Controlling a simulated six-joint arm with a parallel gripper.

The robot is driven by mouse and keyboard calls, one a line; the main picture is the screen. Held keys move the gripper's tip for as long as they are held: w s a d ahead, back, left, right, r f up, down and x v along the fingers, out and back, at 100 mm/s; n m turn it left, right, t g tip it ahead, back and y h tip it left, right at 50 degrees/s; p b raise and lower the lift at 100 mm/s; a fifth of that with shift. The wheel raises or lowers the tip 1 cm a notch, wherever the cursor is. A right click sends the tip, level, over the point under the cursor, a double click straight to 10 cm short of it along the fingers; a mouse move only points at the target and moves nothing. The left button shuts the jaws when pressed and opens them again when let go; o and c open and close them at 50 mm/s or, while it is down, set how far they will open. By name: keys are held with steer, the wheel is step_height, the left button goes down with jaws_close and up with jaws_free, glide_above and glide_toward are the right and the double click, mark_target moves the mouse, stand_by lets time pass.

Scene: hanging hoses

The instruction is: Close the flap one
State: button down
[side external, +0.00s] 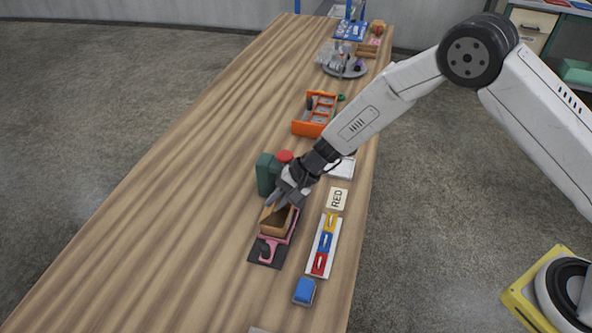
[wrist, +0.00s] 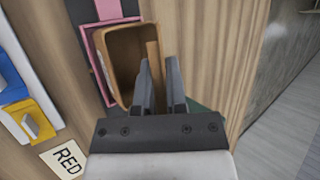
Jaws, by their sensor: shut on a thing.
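A small brown box (side external: 277,220), open at the top, stands in a pink holder (side external: 285,241) on a dark mat. The open box also shows in the wrist view (wrist: 122,62), with its inside visible and the pink frame along its left. My gripper (side external: 272,203) is at the box's far edge, pointing down. In the wrist view my gripper (wrist: 158,68) has its fingers at the right side of the box. The fingers are shut on the flap at that edge. The fingers hide most of the flap, so its exact angle cannot be told.
A white strip with red, blue and yellow pieces (side external: 325,242) and a RED card (side external: 337,199) lie to the right. A dark green block (side external: 267,174) stands close behind the gripper. A blue block (side external: 304,291) is nearer. The table's left side is clear.

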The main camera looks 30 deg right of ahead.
steer(key=shift+s+d+f+t+y, duration=0.1)
steer(key=shift+d+f+t+y, duration=0.05)
steer(key=shift+t+y, duration=0.15)
steer(key=shift+s+d+f+n+t+y, duration=0.3)
steer(key=shift+f+n+t+y, duration=0.15)
steer(key=shift+t+y, duration=0.4)
steer(key=shift+s+d+f+n+t+y, duration=0.15)
steer(key=shift+f+t+y, duration=0.1)
steer(key=shift+y, duration=0.3)
steer(key=shift+f+n+t+y, duration=0.1)
steer(key=shift+f+t+y, duration=0.1)
steer(key=shift+y, duration=0.3)
steer(key=c, duration=0.8)
jaws_free()
steer(key=shift+r, duration=0.15)
